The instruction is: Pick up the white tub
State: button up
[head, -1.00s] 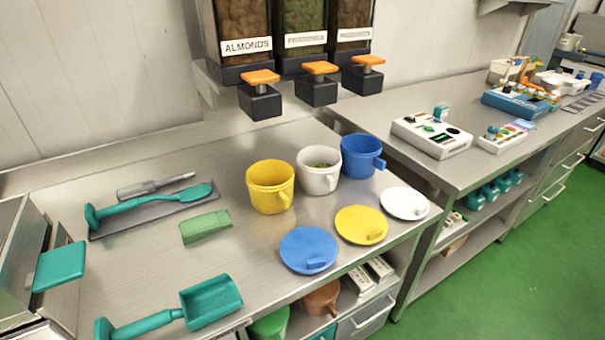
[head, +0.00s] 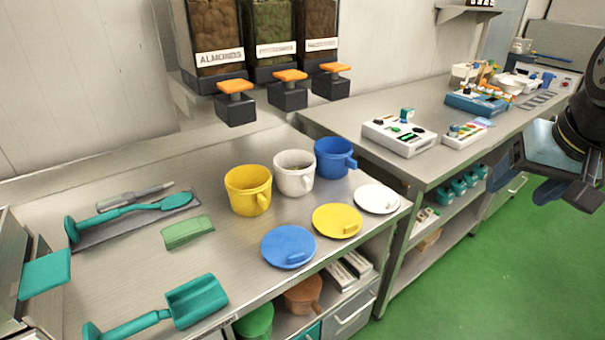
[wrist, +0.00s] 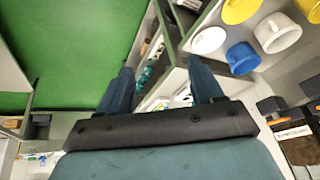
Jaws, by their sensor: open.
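The white tub (head: 294,174) stands upright on the steel counter, between the yellow tub (head: 248,190) and the blue tub (head: 334,158). The white tub also shows at the upper right of the wrist view (wrist: 278,33). My gripper (head: 550,196) is at the right edge of the head view, out over the green floor and well away from the tub. In the wrist view its two fingers (wrist: 163,84) stand apart with nothing between them.
Blue (head: 288,246), yellow (head: 337,220) and white (head: 377,198) lids lie in front of the tubs. Dispensers with orange-topped outlets (head: 290,76) hang behind them. A green scoop (head: 196,300) and a green block (head: 187,232) lie to the left. A second counter with devices (head: 400,134) stands right.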

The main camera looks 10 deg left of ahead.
jog(key=w+a+f+m+g+y, duration=0.2)
jog(key=w+a+f+m+y, duration=0.25)
jog(key=a+m, duration=0.4)
jog(key=w+a+f+m+g+y, duration=0.25)
jog(key=w+a+m+y, duration=0.25)
jog(key=a+m, duration=0.35)
jog(key=w+a+f+m+g+y, duration=0.2)
jog(key=w+a+f+m+y, duration=0.25)
jog(key=a+m, duration=0.45)
jog(key=w+a+f+m+t+y, duration=0.3)
jog(key=w+f+m+t, duration=0.4)
jog(key=m, duration=0.5)
send_near(297, 176)
jog(key=shift+s+d+f+g, duration=0.15)
jog(key=shift+d+f+g, duration=0.1)
jog(key=shift+d, duration=0.3)
jog(key=shift+s+d+f+g, duration=0.15)
jog(key=shift+s+d+g, duration=0.05)
jog(key=shift+d, duration=0.4)
jog(key=shift+a+f, duration=0.15)
jog(key=shift+a, duration=0.1)
jog(key=shift+x, duration=3.55)
jog(key=shift+c, duration=0.2)
